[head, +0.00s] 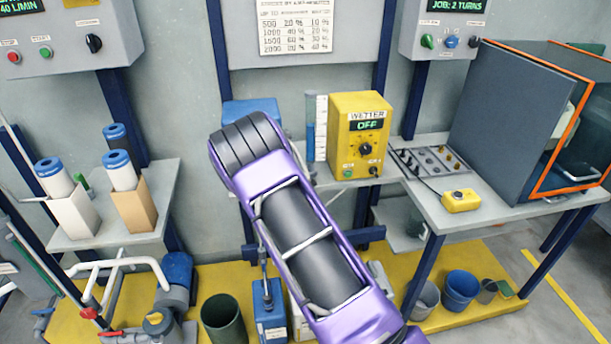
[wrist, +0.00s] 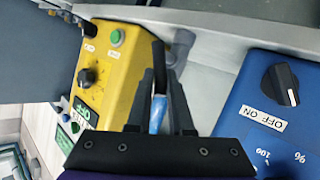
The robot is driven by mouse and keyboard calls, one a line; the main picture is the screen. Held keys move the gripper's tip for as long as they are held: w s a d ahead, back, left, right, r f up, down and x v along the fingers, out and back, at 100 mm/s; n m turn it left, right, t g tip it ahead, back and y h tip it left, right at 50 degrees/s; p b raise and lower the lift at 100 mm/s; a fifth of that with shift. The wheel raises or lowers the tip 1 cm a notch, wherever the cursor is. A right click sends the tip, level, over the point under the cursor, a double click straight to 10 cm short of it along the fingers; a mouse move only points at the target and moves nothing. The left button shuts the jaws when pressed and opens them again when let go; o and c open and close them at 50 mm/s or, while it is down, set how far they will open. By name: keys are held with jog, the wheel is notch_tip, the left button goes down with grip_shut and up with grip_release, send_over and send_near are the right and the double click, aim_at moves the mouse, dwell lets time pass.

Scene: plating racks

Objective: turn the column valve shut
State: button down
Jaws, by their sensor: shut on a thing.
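The clear column (head: 316,128), partly filled with blue, stands against a white scale, left of the yellow WETTER box (head: 342,105). My purple arm covers its lower end in the head view. My gripper (wrist: 162,85) shows in the wrist view, its dark fingers close together between the yellow box (wrist: 108,72) and a blue box (wrist: 268,100). It is shut on the column valve, which the fingers mostly hide. A light blue piece shows between the fingers; I cannot tell if it is valve or column. How far the valve is turned is not visible.
The WETTER display reads OFF. The blue box has a black OFF/ON knob (wrist: 280,84) near my gripper. A plate with several knobs (head: 430,160) and a small yellow box (head: 461,200) lie to the right. An orange-edged cabinet (head: 500,110) stands at the far right.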

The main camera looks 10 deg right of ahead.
jog(key=shift+d+r+m+g+y, duration=0.2)
jog(key=shift+d+m+g+y, duration=0.35)
jog(key=shift+m+y, duration=0.45)
jog(key=shift+d+m+y+b, duration=0.25)
jog(key=shift+m+y+b, duration=0.15)
jog(key=shift+y, duration=0.5)
jog(key=c, duration=0.8)
grip_release()
jog(key=shift+c, duration=0.2)
jog(key=p+v, duration=0.2)
jog(key=v, duration=1.5)
jog(key=shift+r, duration=0.25)
jog(key=shift+s+d, duration=0.1)
